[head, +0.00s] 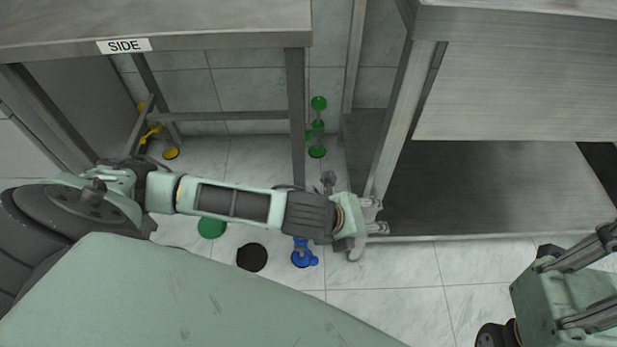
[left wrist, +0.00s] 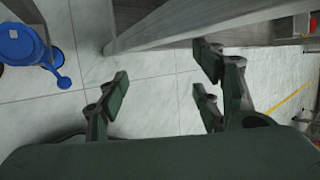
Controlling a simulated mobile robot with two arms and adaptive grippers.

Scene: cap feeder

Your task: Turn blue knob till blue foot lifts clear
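The blue foot with its knob (head: 304,256) stands on the tiled floor, low in the middle of the head view, partly hidden by my left arm. In the left wrist view the blue foot (left wrist: 30,50) is at the upper left, with a round blue lobe at its side. My left gripper (head: 377,215) is to the right of the blue foot, near the steel table's leg. In the left wrist view my left gripper (left wrist: 160,88) is open, with nothing between its fingers. My right gripper (head: 606,275) is at the right edge, its fingertips cut off.
A steel leg and lower shelf (head: 480,190) stand close to my left gripper. Green feet (head: 317,151) and yellow feet (head: 170,153) are farther back. A black disc (head: 252,257) and a green disc (head: 211,227) lie on the floor. Bare tiles lie in front.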

